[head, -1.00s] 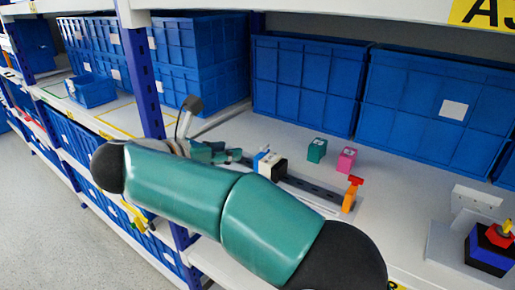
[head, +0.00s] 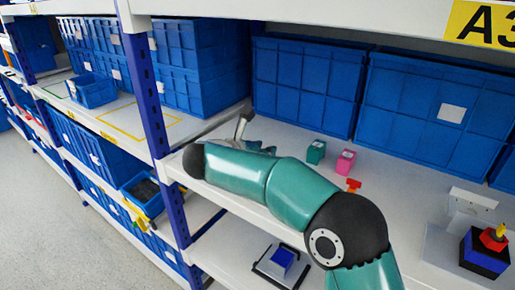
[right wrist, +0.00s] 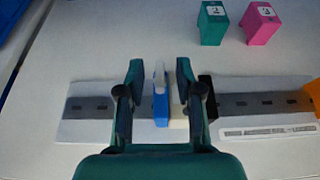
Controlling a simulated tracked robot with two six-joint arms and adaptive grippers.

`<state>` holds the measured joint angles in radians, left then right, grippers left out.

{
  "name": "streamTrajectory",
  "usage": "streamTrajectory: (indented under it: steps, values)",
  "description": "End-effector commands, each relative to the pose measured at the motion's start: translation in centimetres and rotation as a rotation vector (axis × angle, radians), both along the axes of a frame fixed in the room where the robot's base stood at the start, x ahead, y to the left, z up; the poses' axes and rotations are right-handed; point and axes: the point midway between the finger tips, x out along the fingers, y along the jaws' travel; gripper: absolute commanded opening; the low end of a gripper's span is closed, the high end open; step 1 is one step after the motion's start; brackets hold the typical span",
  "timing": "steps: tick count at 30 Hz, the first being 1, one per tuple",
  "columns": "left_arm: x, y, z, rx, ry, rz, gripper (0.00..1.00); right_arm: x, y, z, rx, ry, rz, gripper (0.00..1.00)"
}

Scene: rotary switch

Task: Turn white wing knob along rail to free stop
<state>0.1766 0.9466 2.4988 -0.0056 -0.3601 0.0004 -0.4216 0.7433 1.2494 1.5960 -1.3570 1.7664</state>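The white wing knob (right wrist: 159,76) shows in the right wrist view, upright on a blue part (right wrist: 160,106). A cream block (right wrist: 178,117) and a black piece (right wrist: 207,88) sit just right of it. The knob stands over a dark slotted rail (right wrist: 260,104) on a pale plate. My right gripper (right wrist: 160,72) is open, one finger on each side of the knob, with a visible gap on both sides. In the head view my right arm hides the knob and rail. My left gripper is in neither view.
A teal block (head: 316,152) and a pink block (head: 345,162) stand behind the rail. An orange piece (right wrist: 313,97) is at the rail's right end. Blue crates (head: 305,80) line the back. A device with a red and yellow top (head: 490,245) stands at the right.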

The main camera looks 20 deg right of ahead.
Motion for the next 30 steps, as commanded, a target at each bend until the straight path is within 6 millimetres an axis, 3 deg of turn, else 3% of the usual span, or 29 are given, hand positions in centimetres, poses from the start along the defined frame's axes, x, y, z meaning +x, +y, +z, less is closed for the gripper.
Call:
streamTrajectory:
  steps: [6, 13, 17, 18, 21, 30]
  values:
    - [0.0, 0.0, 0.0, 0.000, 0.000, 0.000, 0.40, 0.0, 0.0, 0.0, 0.000, 0.000, 0.000, 0.35]
    - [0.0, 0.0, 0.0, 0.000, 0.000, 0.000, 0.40, 0.0, 0.0, 0.0, 0.000, 0.000, 0.000, 0.00]
    - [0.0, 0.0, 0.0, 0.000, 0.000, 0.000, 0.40, 0.0, 0.0, 0.0, 0.000, 0.000, 0.000, 0.00]
    - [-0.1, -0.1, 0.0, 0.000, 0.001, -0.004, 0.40, 0.1, 1.9, -0.1, 0.000, -0.001, 0.007, 0.00]
    - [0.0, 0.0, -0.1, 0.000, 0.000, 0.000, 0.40, 0.1, 0.7, -0.1, 0.002, 0.000, 0.008, 0.00]
    - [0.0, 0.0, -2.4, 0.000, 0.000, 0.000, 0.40, 0.1, 0.0, -0.4, 0.003, -0.004, 0.079, 0.00]
